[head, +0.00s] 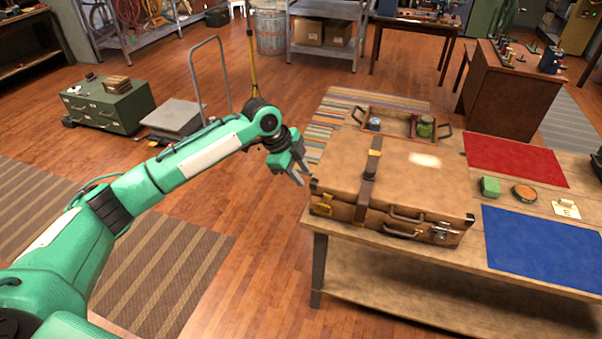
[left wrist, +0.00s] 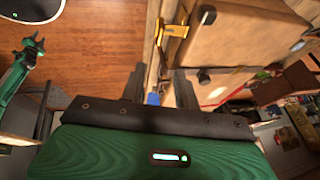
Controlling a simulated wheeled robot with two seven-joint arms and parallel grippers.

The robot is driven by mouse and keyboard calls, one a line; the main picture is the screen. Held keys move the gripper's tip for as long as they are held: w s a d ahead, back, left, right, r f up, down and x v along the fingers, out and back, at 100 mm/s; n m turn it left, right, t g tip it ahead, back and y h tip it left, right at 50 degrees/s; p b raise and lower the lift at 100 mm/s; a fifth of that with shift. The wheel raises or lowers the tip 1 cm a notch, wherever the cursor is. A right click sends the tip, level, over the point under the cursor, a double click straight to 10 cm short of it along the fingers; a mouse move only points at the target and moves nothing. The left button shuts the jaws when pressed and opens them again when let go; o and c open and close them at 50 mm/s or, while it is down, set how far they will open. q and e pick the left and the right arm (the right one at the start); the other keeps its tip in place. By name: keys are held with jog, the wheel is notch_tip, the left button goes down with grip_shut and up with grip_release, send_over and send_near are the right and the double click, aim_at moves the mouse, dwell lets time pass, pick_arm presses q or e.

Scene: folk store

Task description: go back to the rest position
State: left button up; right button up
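My left gripper (head: 299,171) hangs in the air just left of the brown suitcase (head: 425,180), near its left end and beyond the table's left edge. Its two fingers are apart with nothing between them. In the left wrist view the dark fingers (left wrist: 160,88) also stand apart and empty, with the suitcase (left wrist: 235,45) to their right. The suitcase lies closed on the table, with a dark strap across its lid and brass corners.
The wooden table (head: 460,258) also holds a tray (head: 398,118) with jars, a red mat (head: 515,160), a blue mat (head: 550,245) and small items. A flat trolley (head: 182,117) and a green cabinet (head: 110,108) stand left. Floor (head: 265,265) is clear before the table.

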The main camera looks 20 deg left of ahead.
dwell(0.4)
pick_arm(q)
jog(key=w+a+f+n+t, duration=0.2)
jog(key=f+n, duration=0.6)
jog(key=f, duration=1.7)
jog(key=s+a+f+n+y, duration=0.1)
jog(key=s+a+f+n, duration=0.15)
jog(key=s+f, duration=0.6)
jog(key=s+a+f+n+y, duration=0.25)
jog(key=s+f, duration=0.25)
jog(key=f, duration=0.7)
jog(key=s+a+f+n+g, duration=0.1)
jog(key=s+f, duration=0.6)
jog(key=s, duration=0.4)
jog(key=s+a+f+n+g, duration=0.1)
jog(key=s+f, duration=0.6)
jog(key=s, duration=0.3)
jog(key=s+d+f, duration=0.1)
jog(key=s+f, duration=0.2)
jog(key=s, duration=1)
jog(key=s+d+f+n+g+y, duration=0.1)
jog(key=s+f, duration=0.2)
jog(key=s, duration=1)
jog(key=shift+d+f, duration=0.15)
jog(key=shift+f, duration=0.15)
